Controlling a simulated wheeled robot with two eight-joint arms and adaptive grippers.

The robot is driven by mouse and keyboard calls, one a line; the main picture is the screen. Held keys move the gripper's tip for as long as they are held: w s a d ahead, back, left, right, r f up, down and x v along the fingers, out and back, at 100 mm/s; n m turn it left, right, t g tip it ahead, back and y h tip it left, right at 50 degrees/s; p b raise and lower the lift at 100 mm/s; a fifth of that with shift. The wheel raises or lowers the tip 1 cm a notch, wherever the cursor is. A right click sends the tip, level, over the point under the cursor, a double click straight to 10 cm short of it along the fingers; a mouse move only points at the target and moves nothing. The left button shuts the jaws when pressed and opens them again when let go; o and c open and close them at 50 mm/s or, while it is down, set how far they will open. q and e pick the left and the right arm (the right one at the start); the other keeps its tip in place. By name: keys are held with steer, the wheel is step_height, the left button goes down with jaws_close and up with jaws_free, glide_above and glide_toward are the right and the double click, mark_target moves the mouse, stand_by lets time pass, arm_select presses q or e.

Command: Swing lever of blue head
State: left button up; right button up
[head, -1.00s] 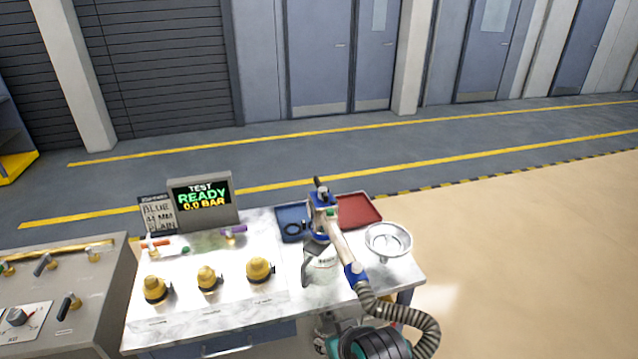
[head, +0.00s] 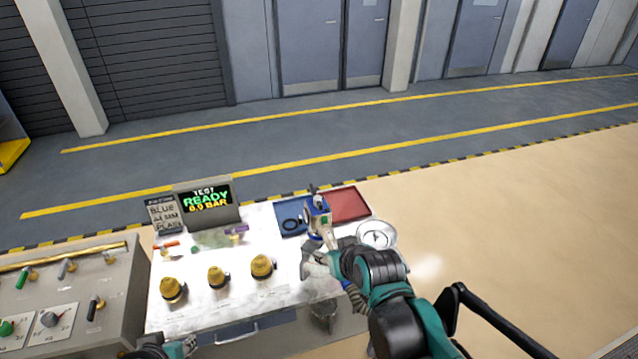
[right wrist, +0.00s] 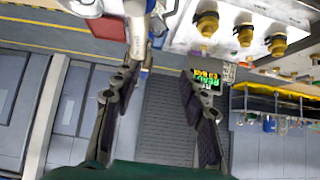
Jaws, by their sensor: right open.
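The blue head (head: 318,224) stands upright on the bench, in front of the trays, with a dark knob on top. Its pale handle runs down toward the hose, mostly hidden behind my right arm in the head view. In the right wrist view the pale handle (right wrist: 138,35) with a blue collar lies by the left finger. My right gripper (right wrist: 160,75) is open, its fingers spread and nothing clearly between them. In the head view it is close to the handle; whether it touches is unclear. Part of my left arm shows at the bottom edge, its jaws not readable.
Several yellow-capped fittings (head: 263,266) stand along the bench front. A display (head: 207,200) reads TEST READY. A blue tray (head: 290,208) and a red tray (head: 347,203) lie behind the head; a round metal bowl (head: 376,235) is right. A control panel (head: 70,300) is left.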

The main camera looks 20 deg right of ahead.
steer(key=w+d+t, duration=0.1)
steer(key=w+t, duration=0.1)
steer(key=w, duration=0.9)
steer(key=t, duration=0.2)
glide_toward(317, 196)
steer(key=x, duration=0.3)
steer(key=shift+b+x, duration=0.35)
steer(key=shift+x, duration=3.55)
jaws_close()
